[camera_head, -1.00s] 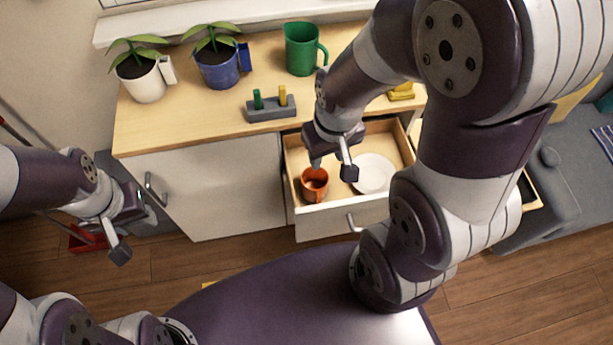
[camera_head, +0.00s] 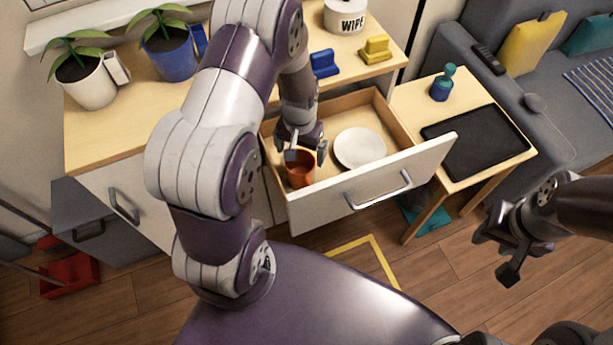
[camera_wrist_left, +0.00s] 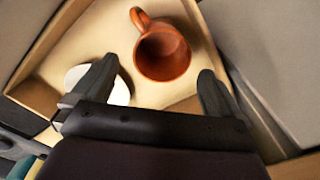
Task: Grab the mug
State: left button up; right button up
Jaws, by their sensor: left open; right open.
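The orange-brown mug (camera_head: 299,174) stands in the open drawer (camera_head: 405,150), at its left side. My left gripper (camera_head: 306,154) is over the mug, open, with its fingers pointing down. In the left wrist view the mug (camera_wrist_left: 163,58) shows ahead of the gap between the two open fingers (camera_wrist_left: 157,72), nearer the right one. Its handle is at the upper left, and nothing is gripped. My right gripper (camera_head: 494,255) is open and empty at the right, over the floor. The lower part of the mug is partly hidden in the head view.
A white plate (camera_head: 360,148) lies in the drawer to the right of the mug. The drawer front (camera_head: 372,186) sticks out. A side table with a black tray (camera_head: 476,142) stands at the right. Potted plants (camera_head: 85,80) stand on the counter (camera_head: 100,135).

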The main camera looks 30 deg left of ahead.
pick_arm(q)
jog(key=b, duration=0.1)
send_over(300, 168)
jog(key=s+d, duration=0.2)
jog(key=s, duration=0.1)
jog(key=f, duration=0.9)
jog(key=shift+w+a, duration=0.15)
jog(key=shift+a, duration=0.1)
jog(key=c, duration=1)
